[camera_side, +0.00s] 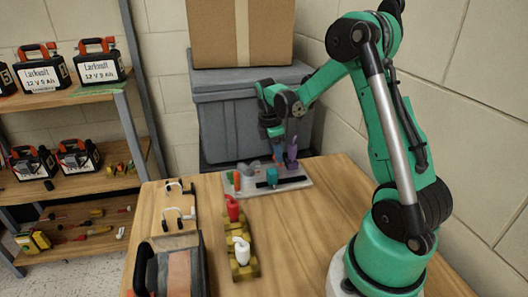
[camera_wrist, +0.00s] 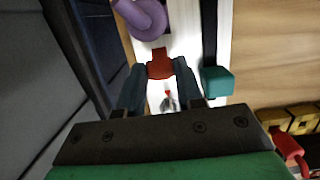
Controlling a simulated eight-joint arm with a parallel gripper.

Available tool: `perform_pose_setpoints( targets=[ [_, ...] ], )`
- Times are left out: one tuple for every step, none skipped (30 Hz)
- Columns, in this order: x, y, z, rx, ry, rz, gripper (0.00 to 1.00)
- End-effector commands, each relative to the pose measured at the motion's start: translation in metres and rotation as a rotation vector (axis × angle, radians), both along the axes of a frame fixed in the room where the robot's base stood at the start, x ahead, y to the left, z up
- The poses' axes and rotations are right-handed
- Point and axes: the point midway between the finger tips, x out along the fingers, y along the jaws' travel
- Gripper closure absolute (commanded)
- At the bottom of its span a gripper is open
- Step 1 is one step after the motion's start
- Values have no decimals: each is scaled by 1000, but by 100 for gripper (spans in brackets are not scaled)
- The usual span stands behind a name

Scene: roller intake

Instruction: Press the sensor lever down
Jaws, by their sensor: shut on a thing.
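My gripper (camera_wrist: 160,72) is over the pale board (camera_side: 302,184) at the far end of the table. Its two dark fingers are shut on a red piece (camera_wrist: 160,65), seen in the wrist view. A purple curved part (camera_wrist: 146,17) stands just beyond the red piece; it also shows upright beside my gripper in the side view (camera_side: 291,155). A teal block (camera_wrist: 216,82) sits at a black slot on the board, to the right of the fingers. Below the fingers is a small grey part with a red tip (camera_wrist: 168,101). I cannot tell which part is the sensor lever.
A yellow-brown block with a red and a white piece (camera_side: 241,262) stands in the table's middle. A wooden fixture with white handles (camera_side: 178,210) and a dark case (camera_side: 172,270) are at left. A grey bin (camera_side: 225,110) stands close behind the board.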

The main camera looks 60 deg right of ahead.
Motion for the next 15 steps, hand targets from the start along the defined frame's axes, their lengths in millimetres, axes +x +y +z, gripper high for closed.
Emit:
perform_pose_setpoints(
  targets=[
    [3,3,-1,-27,28,6,100],
    [4,3,-1,-45,45,6,100],
    [5,5,-2,-69,69,5,100],
    [6,6,-2,-87,88,6,100],
    [7,6,-3,-108,106,5,100],
    [8,8,-4,-132,132,6,100],
    [9,8,-4,-151,150,5,100],
    [10,9,-5,-170,168,4,100],
    [11,10,-6,-195,193,5,100],
    [11,11,-7,-212,211,4,100],
    [12,12,-7,-230,228,4,100],
    [13,12,-8,-253,251,3,100],
    [13,13,-9,-270,268,3,100],
    [14,14,-10,-284,283,4,100],
    [15,15,-11,-305,304,3,100]
  ],
)
